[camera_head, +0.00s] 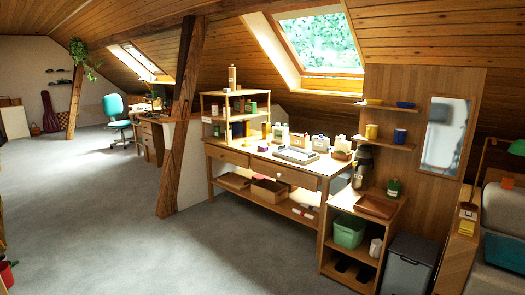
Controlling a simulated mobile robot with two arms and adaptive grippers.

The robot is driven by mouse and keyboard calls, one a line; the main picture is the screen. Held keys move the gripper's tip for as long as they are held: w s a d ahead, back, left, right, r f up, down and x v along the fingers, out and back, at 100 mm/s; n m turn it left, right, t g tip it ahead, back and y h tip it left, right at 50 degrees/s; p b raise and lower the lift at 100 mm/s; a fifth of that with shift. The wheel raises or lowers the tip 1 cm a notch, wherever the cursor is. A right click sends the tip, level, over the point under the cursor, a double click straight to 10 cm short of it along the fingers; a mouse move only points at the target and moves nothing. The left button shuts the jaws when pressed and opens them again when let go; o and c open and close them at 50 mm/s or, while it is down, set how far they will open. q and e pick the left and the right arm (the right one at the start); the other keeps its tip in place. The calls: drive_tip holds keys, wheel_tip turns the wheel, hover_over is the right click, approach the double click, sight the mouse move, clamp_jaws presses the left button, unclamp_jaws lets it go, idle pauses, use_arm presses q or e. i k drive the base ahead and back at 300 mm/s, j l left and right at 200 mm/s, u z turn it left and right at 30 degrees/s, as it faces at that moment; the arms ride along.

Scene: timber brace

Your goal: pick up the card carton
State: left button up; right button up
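Neither of my grippers is in view. I cannot tell for certain which thing is the card carton. A brown box (270,190) stands on the lower shelf of the wooden workbench, under the drawers. Several small pale box-like containers stand on the bench top, among them one at the back (280,133) and one farther right (320,143). They are too small here to tell whether any is of card. All of these are some way off across the floor.
The workbench (227,154) stands by the sloped wall. A timber brace (182,120) leans at its left end. A low cabinet with a brown tray (376,206) and green basket (349,231) stands right of it, beside a grey bin (407,265). The grey floor (240,255) in front is clear.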

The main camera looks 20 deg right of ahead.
sight(264, 149)
drive_tip(key=i+l+z, duration=0.15)
drive_tip(key=i+z, duration=0.25)
drive_tip(key=i, duration=0.85)
drive_tip(key=i+z, duration=0.1)
drive_tip(key=i, duration=1.5)
drive_tip(key=i+j+z, duration=0.1)
drive_tip(key=i, duration=1.45)
